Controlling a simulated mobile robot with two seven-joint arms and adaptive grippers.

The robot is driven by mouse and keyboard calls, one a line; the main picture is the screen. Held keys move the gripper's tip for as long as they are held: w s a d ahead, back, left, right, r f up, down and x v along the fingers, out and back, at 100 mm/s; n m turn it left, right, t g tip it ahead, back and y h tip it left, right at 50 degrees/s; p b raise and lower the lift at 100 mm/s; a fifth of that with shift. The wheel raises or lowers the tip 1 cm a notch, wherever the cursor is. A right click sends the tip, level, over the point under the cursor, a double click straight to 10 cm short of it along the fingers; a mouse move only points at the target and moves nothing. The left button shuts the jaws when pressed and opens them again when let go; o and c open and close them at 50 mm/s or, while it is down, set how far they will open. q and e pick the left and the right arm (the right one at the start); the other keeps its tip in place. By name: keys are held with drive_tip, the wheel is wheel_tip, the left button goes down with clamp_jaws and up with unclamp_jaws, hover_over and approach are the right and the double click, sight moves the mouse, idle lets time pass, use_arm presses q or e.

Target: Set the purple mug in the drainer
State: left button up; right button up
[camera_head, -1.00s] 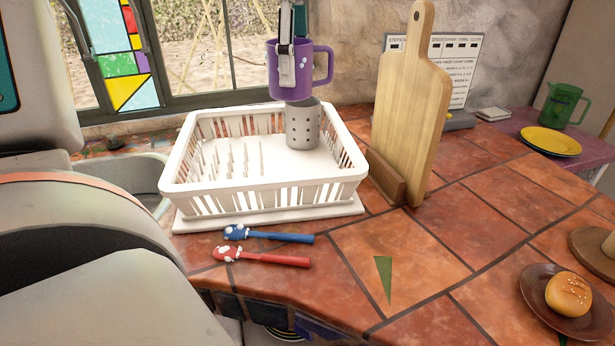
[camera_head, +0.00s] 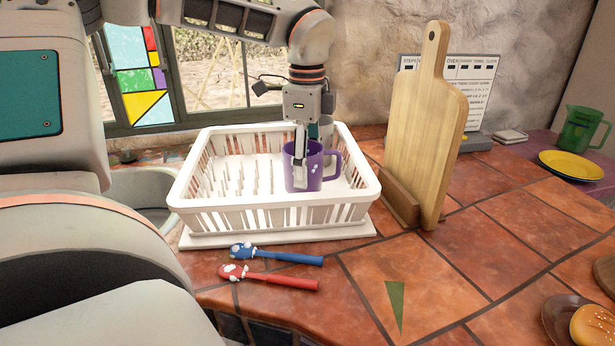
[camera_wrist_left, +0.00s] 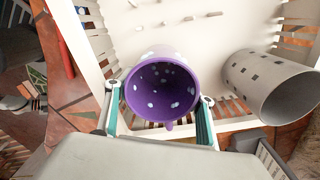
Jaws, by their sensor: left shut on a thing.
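The purple mug (camera_head: 305,168) with pale spots is upright inside the right half of the white drainer (camera_head: 276,217), its handle to the right. I cannot tell whether its base touches the drainer floor. My left gripper (camera_head: 300,148) comes down from above and is shut on the mug. In the left wrist view the mug (camera_wrist_left: 162,95) sits between the two teal-sided fingers, its open mouth facing the camera. The drainer (camera_wrist_left: 150,35) spreads beneath it there. My right gripper is not in view.
A grey perforated cutlery cup (camera_wrist_left: 272,85) stands in the drainer close to the mug. A wooden board (camera_head: 428,125) stands upright right of the drainer. A sink (camera_head: 140,190) is at left.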

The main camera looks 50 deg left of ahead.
use_arm(q)
drive_tip(key=shift+f, duration=1.5)
drive_tip(key=o, duration=1.3)
wheel_tip(320, 180, up, 12)
drive_tip(key=shift+r, duration=0.1)
